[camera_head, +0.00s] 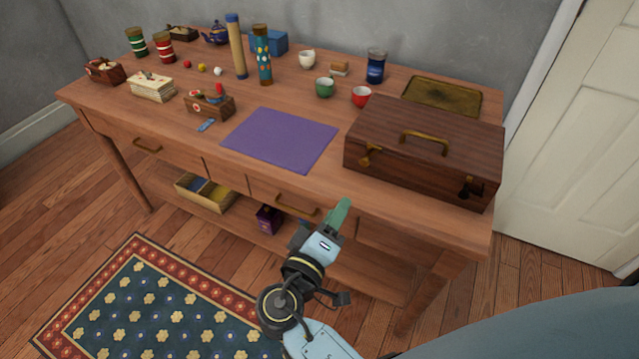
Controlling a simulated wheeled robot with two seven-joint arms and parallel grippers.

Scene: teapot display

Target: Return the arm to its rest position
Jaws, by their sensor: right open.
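My right gripper (337,216) shows at the lower middle, in front of the wooden table's (385,208) front edge. Its green finger points up toward the table. It is open, and I see nothing held in it. My right arm comes up from the bottom of the view. My left gripper is not in view.
A brown wooden case (424,150) stands at the table's front right, beside a bare purple mat (281,139). Cups, canisters, a blue teapot (216,33) and small boxes stand farther back. A lower shelf holds an open box (203,192). A patterned rug (150,300) lies on the floor.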

